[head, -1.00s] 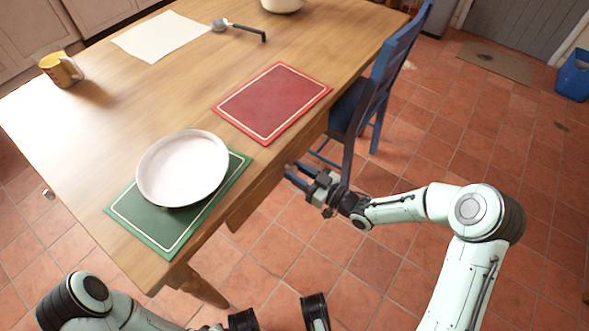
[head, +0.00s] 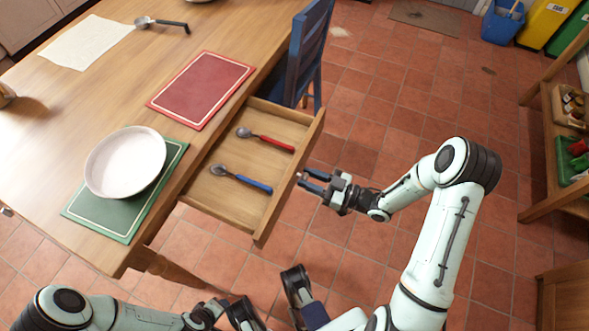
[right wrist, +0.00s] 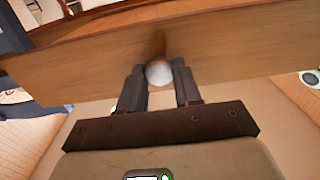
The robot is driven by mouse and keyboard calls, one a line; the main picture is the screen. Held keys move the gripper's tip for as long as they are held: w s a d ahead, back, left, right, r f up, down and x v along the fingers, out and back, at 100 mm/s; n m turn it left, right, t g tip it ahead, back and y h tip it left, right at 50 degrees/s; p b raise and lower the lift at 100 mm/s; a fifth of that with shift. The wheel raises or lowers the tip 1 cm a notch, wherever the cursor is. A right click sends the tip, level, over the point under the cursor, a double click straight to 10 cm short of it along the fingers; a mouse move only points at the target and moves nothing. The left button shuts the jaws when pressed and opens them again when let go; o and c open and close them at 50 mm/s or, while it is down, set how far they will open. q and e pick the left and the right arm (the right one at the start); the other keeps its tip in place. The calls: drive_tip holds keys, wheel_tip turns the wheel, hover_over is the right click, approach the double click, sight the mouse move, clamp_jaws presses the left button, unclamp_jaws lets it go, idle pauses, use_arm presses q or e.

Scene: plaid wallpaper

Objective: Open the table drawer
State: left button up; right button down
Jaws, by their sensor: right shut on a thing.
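The table drawer (head: 228,203) is pulled out from the wooden table (head: 58,118) and its inside shows. A red-handled spoon (head: 265,139) and a blue-handled spoon (head: 241,179) lie in it. My right gripper (head: 308,181) is at the outside of the drawer front. In the right wrist view its fingers (right wrist: 160,85) are shut around the round pale knob (right wrist: 159,73) on the wooden drawer front (right wrist: 235,50). My left arm is at the bottom left of the head view; I cannot make out its jaw state.
A white plate (head: 125,162) sits on a green placemat (head: 112,220), beside a red placemat (head: 201,89). A blue chair (head: 311,50) stands at the table behind the drawer. A wooden shelf (head: 550,200) is at the right. Tiled floor lies clear between.

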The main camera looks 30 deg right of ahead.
use_arm(q)
drive_tip(key=shift+s+d+r, duration=0.25)
drive_tip(key=shift+s+r, duration=0.1)
drive_tip(key=shift+s, duration=0.15)
use_arm(e)
drive_tip(key=shift+v, duration=1.3)
drive_tip(key=c, duration=0.8)
unclamp_jaws()
use_arm(q)
drive_tip(key=s+r+p, duration=0.1)
drive_tip(key=s+d+r+g+p, duration=0.1)
drive_tip(key=shift+s+d+h, duration=0.1)
drive_tip(key=shift+s+h, duration=0.2)
use_arm(e)
drive_tip(key=v, duration=1.3)
